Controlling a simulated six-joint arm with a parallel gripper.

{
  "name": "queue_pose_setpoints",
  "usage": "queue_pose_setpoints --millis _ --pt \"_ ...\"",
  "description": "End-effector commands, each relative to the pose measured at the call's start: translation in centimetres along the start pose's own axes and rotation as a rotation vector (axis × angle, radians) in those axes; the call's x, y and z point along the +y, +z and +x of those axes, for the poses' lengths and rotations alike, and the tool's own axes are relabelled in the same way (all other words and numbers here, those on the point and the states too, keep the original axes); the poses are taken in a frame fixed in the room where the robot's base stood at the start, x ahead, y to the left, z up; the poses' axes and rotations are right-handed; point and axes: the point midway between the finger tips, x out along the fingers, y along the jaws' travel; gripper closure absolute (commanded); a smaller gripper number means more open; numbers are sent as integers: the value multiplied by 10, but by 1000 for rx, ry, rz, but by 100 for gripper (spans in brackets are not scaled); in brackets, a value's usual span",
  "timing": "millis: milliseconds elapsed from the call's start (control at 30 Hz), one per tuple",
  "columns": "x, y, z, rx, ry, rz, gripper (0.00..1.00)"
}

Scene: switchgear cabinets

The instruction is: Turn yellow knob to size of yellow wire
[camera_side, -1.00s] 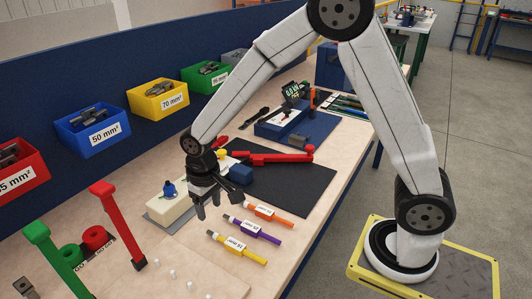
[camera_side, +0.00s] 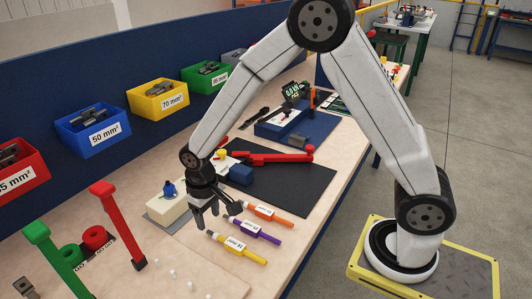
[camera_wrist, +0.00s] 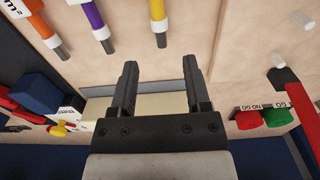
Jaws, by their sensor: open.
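The yellow wire (camera_side: 238,248) lies on the bench at the front of a row of three, with a dark tip and a white label too small to read. In the wrist view its end (camera_wrist: 160,25) points toward my fingers. The small yellow knob (camera_side: 219,154) sits by the red-handled tool, behind my gripper; it also shows at the lower left of the wrist view (camera_wrist: 57,131). My gripper (camera_side: 214,213) is open and empty, pointing down above the bench beside the cream block (camera_side: 167,206). In the wrist view the fingers (camera_wrist: 160,67) stand apart with only bench between their tips.
Purple (camera_side: 256,231) and orange (camera_side: 268,213) wires lie close to my gripper. The red-handled tool (camera_side: 270,157) lies on a black mat (camera_side: 300,190). Coloured bins (camera_side: 157,97) line the back.

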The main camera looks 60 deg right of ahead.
Motion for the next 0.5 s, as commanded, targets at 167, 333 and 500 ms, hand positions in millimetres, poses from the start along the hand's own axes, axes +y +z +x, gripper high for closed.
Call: queue_pose_setpoints --millis 167,333,500 --pt "-1 0 16 -3 1 0 39" --pt "-2 -1 34 -2 0 0 39" --pt "-2 -2 45 -1 0 0 39"
